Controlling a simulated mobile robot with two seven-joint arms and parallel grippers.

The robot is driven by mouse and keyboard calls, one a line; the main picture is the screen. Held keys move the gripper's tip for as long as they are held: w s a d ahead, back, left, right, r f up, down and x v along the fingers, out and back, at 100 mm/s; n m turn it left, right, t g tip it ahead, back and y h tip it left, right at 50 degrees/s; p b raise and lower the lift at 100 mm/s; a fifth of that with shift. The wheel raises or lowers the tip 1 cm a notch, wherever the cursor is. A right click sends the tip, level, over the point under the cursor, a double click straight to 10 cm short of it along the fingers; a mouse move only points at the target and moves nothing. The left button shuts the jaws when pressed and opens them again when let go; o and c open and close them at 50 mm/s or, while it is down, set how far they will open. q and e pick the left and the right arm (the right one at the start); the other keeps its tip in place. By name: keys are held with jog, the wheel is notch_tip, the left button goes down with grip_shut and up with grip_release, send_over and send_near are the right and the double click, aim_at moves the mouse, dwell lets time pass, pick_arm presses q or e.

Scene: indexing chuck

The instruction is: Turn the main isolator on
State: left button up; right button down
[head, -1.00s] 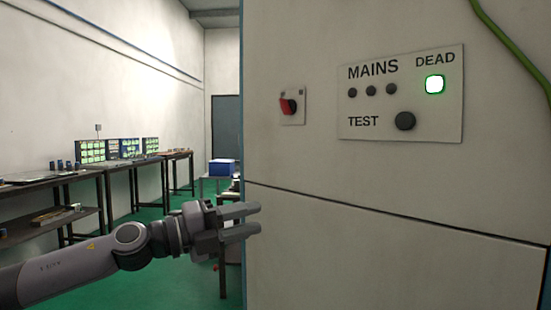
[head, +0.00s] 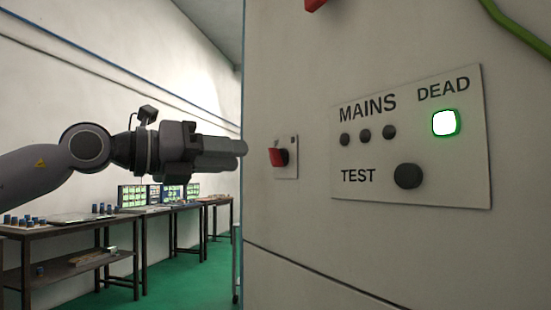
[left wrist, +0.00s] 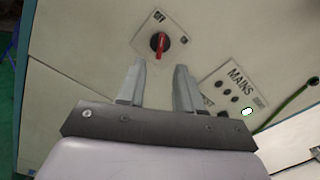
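The main isolator is a red handle (head: 277,157) on a dark round base, set on a small pale plate (head: 291,171) on the cabinet front. The red handle also shows in the left wrist view (left wrist: 159,42), just beyond the fingertips. My left gripper (head: 240,153) is level with the handle in the head view, to its left, apart from it. In the left wrist view my left gripper (left wrist: 158,67) is open, with nothing between its fingers. My right gripper is not in view.
The MAINS panel (head: 462,180) is right of the isolator, with three dark lamps, a lit DEAD lamp (head: 444,123) and a black TEST button (head: 407,176). A red part (head: 314,4) shows at the top edge. Benches (head: 150,211) stand at left behind my arm.

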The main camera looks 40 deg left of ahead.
aim_at(270, 158)
pick_arm(q)
jog(key=p+x, duration=0.1)
jog(key=x, duration=0.3)
jog(key=shift+w+d+p, duration=0.1)
jog(key=shift+w+p, duration=0.2)
jog(key=shift+p, duration=0.1)
jog(key=shift+p+x, duration=0.3)
jog(key=shift+x, duration=0.75)
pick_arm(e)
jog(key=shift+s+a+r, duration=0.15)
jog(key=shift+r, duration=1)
pick_arm(q)
grip_shut()
